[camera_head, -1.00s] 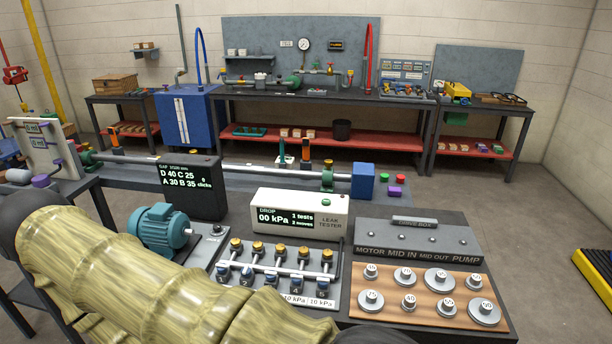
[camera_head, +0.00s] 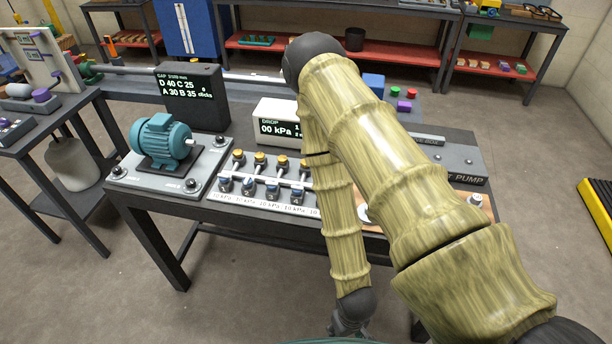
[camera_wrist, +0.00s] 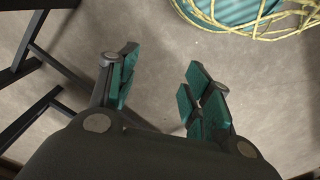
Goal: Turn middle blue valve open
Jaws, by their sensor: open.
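A row of blue valves, each in line with a gold-topped fitting, sits on a pale panel at the bench's front edge in the head view. The middle blue valve (camera_head: 272,191) is third from the left. The right end of the row is hidden behind my arm. My gripper (camera_head: 348,322) hangs low at the bottom of the head view, in front of the bench and well apart from the valves. In the wrist view my gripper (camera_wrist: 160,92) has its teal-padded fingers spread, with only floor between them. No valve shows in the wrist view.
A teal motor (camera_head: 161,141) stands left of the valves. The white leak tester (camera_head: 272,112) stands behind them, partly covered by my arm. A black display box (camera_head: 196,97) is behind the motor. The floor (camera_head: 110,290) in front is clear.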

